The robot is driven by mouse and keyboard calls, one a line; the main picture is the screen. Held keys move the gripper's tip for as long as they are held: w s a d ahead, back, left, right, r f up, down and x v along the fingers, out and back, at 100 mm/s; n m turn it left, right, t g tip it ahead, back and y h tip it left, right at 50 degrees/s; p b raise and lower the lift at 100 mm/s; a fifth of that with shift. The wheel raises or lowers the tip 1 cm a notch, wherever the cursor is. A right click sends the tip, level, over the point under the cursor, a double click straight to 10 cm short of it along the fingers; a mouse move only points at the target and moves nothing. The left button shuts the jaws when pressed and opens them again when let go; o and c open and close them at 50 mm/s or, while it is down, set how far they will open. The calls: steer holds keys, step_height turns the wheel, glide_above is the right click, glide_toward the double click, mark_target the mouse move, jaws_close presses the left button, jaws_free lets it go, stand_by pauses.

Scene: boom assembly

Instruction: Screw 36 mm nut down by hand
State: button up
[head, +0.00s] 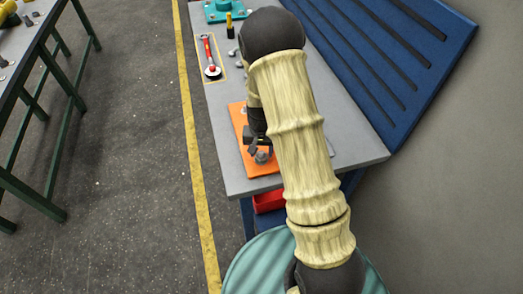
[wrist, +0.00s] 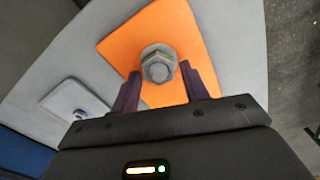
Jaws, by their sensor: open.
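The nut (wrist: 157,58) is a grey metal hexagon with a round washer or flange and a stud end at its centre. It sits on an orange plate (wrist: 203,30) on the workbench. My gripper (wrist: 161,78) is open, with one dark finger on each side of the nut's near edge. I cannot tell whether the fingers touch it. In the head view, my gripper (head: 260,147) is low over the orange plate (head: 262,171), and the nut (head: 262,157) shows small and partly hidden beneath it.
The grey bench (head: 233,178) also holds a red-handled wrench (head: 209,57), a yellow and black tool (head: 229,26) and a teal part (head: 222,10). A blue slotted panel (head: 400,60) rises at the right. A pale plate with a small metal part (wrist: 78,108) lies left in the wrist view.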

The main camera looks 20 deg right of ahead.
steer(key=n, duration=0.6)
steer(key=shift+a+n, duration=0.15)
steer(key=shift+n, duration=0.15)
steer(key=n, duration=0.3)
steer(key=shift+a+n+p, duration=0.1)
steer(key=shift+n+p, duration=0.25)
steer(key=shift+n, duration=0.05)
